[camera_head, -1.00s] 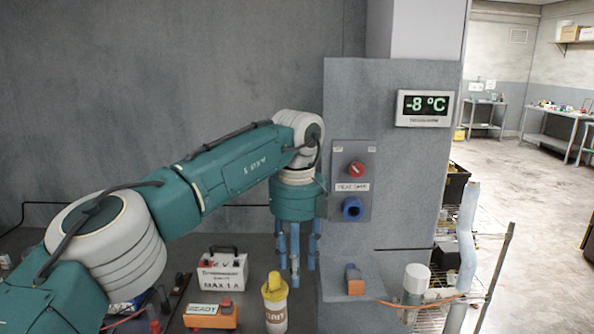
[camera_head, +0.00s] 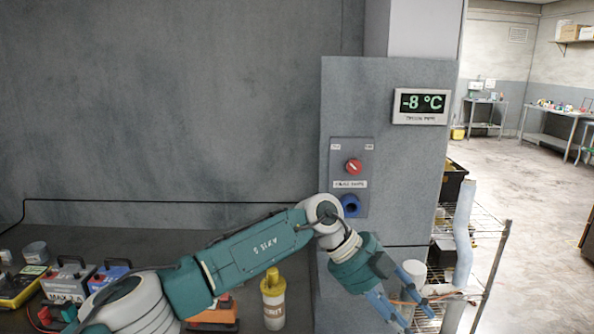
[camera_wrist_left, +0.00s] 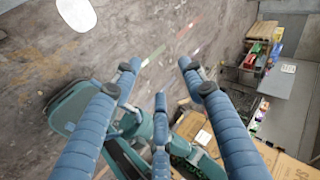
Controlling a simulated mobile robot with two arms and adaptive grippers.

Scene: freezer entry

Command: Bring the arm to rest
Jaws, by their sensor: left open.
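My left arm (camera_head: 258,250) comes in low from the left in the head view, with its forearm reaching right past the grey panel. My left gripper (camera_head: 408,302) hangs at its end, tilted down and to the right, with its blue fingers spread. It is beside the wire shelf. In the left wrist view the fingers of my left gripper (camera_wrist_left: 160,82) stand apart with nothing between them. My right gripper does not show.
The grey panel (camera_head: 400,160) carries a red knob (camera_head: 354,167), a blue socket (camera_head: 350,206) and a -8 °C display (camera_head: 421,104). Open floor lies behind at right.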

